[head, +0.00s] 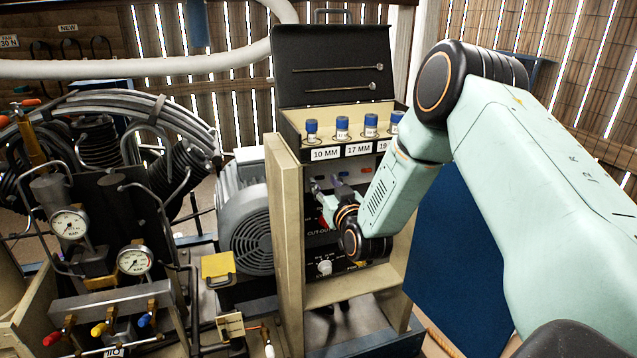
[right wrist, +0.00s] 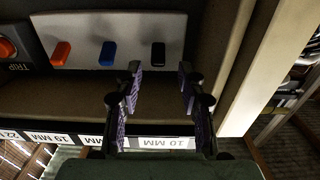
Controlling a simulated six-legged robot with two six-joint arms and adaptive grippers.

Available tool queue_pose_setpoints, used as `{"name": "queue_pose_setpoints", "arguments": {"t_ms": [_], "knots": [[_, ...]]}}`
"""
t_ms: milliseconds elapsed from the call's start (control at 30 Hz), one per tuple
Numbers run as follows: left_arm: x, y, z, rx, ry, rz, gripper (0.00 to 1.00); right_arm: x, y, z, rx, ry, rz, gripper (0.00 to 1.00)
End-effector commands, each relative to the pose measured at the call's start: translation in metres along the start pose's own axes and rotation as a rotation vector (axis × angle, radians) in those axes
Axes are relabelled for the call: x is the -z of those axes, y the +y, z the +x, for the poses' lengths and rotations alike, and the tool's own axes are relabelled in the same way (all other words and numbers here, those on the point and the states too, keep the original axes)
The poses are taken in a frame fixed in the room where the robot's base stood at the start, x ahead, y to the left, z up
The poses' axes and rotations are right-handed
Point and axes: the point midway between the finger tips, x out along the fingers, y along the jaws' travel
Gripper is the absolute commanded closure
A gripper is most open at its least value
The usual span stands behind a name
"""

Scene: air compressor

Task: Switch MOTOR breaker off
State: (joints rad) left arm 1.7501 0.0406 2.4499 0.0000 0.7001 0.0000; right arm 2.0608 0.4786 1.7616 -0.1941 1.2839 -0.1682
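The control panel (head: 318,240) is on the front of the wooden cabinet, partly hidden by my right arm. In the right wrist view, which is upside down, a light strip carries a red switch (right wrist: 60,53), a blue switch (right wrist: 107,53) and a black switch (right wrist: 158,54). No MOTOR label is readable, so I cannot tell which is the MOTOR breaker. My right gripper (right wrist: 160,74) is open and empty, its purple-padded fingers apart. The black switch lies ahead between the fingertips; contact cannot be told. In the head view the right gripper (head: 328,188) is at the panel. My left gripper is not in view.
An orange-red button (right wrist: 7,47) marked TRIP is beside the switches. Above the panel, blue-capped sockets (head: 342,127) stand behind size labels under an open black lid (head: 335,65). The cabinet's wooden side wall (right wrist: 258,70) is close to the gripper. Gauges (head: 134,260) and hoses stand left.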

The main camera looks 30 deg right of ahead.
Motion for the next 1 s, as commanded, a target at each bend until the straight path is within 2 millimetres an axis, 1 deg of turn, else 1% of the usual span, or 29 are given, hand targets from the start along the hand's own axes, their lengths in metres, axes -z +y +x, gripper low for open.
{"name": "queue_pose_setpoints", "arguments": {"t_ms": [33, 100, 233, 367, 600, 1000], "knots": [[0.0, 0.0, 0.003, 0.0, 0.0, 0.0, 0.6, -0.001, 0.0, 0.007, 0.0, 0.002, -0.001, 0.6], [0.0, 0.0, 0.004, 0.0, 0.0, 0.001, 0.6, -0.001, -0.001, 0.015, 0.001, 0.001, 0.0, 0.6], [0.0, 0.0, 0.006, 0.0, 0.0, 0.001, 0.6, -0.001, -0.003, 0.025, 0.002, 0.0, 0.0, 0.6], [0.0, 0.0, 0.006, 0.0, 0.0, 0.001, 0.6, -0.001, -0.005, 0.029, 0.003, -0.001, 0.001, 0.6], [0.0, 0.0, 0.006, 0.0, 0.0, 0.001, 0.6, 0.0, -0.007, 0.029, 0.004, -0.001, 0.001, 0.61], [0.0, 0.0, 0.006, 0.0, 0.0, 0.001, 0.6, 0.0, -0.006, 0.029, 0.004, -0.001, 0.001, 0.95]]}}
